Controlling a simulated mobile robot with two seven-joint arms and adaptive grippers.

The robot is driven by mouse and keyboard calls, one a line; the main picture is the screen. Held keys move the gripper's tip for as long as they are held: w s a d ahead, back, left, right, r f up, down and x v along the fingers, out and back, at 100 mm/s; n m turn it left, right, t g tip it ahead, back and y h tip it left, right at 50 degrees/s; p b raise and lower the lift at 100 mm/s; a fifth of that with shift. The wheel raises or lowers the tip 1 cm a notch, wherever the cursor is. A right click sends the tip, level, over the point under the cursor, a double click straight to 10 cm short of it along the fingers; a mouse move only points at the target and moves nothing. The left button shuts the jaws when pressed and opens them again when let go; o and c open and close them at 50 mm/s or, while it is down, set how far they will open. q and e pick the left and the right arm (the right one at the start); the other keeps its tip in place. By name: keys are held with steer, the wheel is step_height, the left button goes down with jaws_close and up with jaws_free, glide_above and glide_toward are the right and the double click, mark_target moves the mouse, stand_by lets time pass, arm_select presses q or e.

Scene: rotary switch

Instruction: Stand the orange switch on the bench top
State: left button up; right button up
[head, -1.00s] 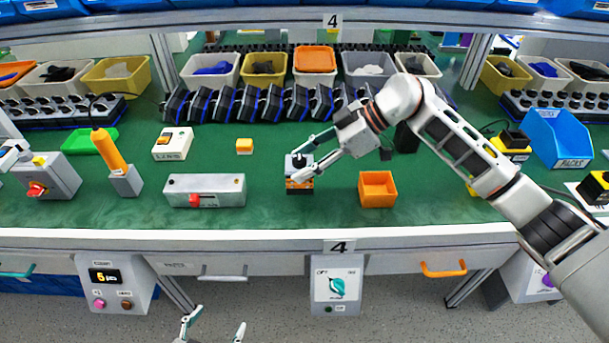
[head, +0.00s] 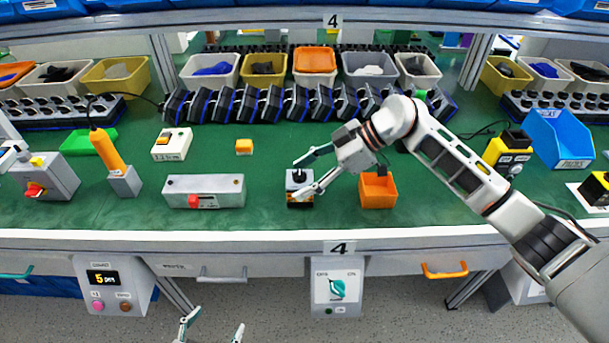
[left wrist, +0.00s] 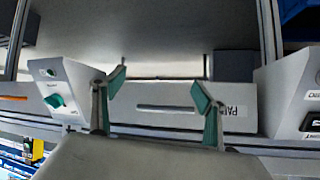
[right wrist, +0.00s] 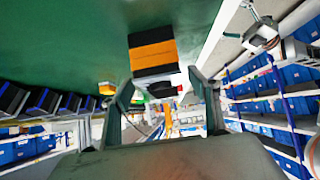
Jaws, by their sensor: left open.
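The orange switch (head: 301,200), a small block with black and orange bands and a pale top, stands upright on the green bench top (head: 265,215) near the front edge. It also shows in the right wrist view (right wrist: 152,55), its black base against the green surface. My right gripper (head: 297,181) is open around the switch, one finger on the far side and one on the near side. The fingers look apart from it, though light contact cannot be ruled out. My left gripper (head: 213,322) is open and empty, low in front of the bench; its fingers also show in the left wrist view (left wrist: 160,90).
An orange bin (head: 378,190) stands close right of the switch, by my right wrist. A row of dark devices (head: 270,105) lines the back.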

steer(key=shift+d+r, duration=0.1)
steer(key=shift+r, duration=0.1)
steer(key=p+v, duration=0.1)
steer(key=v, duration=1)
steer(key=shift+d+r, duration=0.3)
